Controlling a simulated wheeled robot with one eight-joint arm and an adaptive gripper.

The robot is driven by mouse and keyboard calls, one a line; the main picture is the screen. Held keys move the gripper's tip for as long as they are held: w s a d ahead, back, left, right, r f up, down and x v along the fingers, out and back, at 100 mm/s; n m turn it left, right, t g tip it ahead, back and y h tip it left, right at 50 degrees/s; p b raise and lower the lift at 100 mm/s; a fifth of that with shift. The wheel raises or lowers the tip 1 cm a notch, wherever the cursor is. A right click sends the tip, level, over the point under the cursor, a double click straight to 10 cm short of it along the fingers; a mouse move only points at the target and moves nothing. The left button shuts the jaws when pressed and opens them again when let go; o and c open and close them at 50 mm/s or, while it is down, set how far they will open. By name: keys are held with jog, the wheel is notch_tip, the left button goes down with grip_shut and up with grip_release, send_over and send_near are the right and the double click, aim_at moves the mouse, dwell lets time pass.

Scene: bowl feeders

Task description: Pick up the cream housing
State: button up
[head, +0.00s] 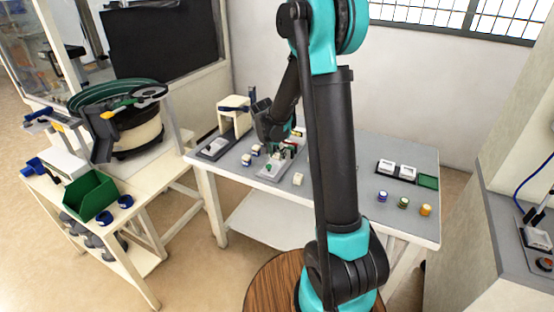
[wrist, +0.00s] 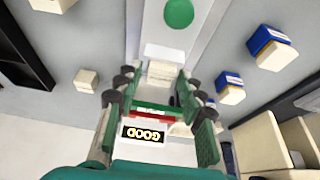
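A cream housing (wrist: 161,73) sits at the fixture with a green button (wrist: 179,12) in the wrist view. My gripper (wrist: 158,77) is open, with its fingertips on either side of this block and narrow gaps visible; I cannot tell whether they touch it. In the head view my gripper (head: 274,148) is low over the fixture (head: 267,172) and hides the block. Another plain cream block (wrist: 86,80) lies on the grey table to the left in the wrist view; in the head view a cream block (head: 298,179) lies right of the fixture.
Two blue-and-cream pieces (wrist: 230,89) (wrist: 271,47) stand on the right in the wrist view. A cream stand (head: 234,117) rises behind the fixture.

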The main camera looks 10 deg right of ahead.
grip_shut()
jog(key=shift+r, duration=0.1)
